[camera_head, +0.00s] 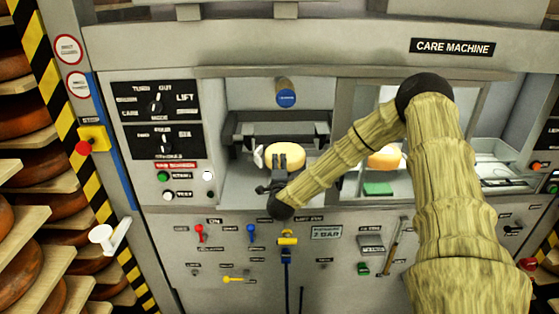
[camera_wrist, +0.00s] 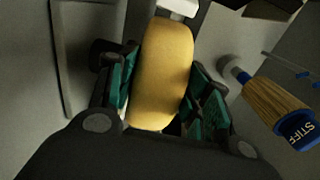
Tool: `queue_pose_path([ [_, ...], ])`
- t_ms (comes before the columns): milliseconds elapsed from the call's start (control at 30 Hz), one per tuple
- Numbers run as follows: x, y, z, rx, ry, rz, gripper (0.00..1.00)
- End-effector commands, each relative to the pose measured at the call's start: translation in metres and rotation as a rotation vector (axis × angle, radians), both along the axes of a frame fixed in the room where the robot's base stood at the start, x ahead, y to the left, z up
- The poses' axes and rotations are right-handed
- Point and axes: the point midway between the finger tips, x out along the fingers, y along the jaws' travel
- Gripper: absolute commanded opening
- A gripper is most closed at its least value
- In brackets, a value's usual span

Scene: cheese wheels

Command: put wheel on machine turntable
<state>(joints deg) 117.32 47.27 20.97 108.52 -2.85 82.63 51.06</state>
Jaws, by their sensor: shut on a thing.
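A yellow cheese wheel (camera_head: 287,155) is in the left bay of the care machine in the head view. My gripper (camera_head: 283,178) reaches into this bay from the front and is shut on the wheel. In the wrist view the wheel (camera_wrist: 163,75) stands on edge between the green pads of my gripper (camera_wrist: 163,100). A white part (camera_wrist: 178,8) shows at the wheel's far end. The turntable cannot be made out clearly; my gripper and the wheel cover part of the bay.
A second yellow wheel (camera_head: 384,158) is in the bay to the right, partly behind my arm. A blue-capped brush (camera_head: 286,95) hangs above the left bay; a wooden-handled one marked STIFF (camera_wrist: 275,105) is close on the right in the wrist view. Shelves of brown wheels (camera_head: 25,145) stand at left.

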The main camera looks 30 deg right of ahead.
Motion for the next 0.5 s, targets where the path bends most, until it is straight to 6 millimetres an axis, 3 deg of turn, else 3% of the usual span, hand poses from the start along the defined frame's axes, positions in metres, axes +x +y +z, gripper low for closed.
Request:
queue_pose_path([
  [500,0.001,0.0005,-0.0065,-0.002,-0.006,0.0,0.0],
])
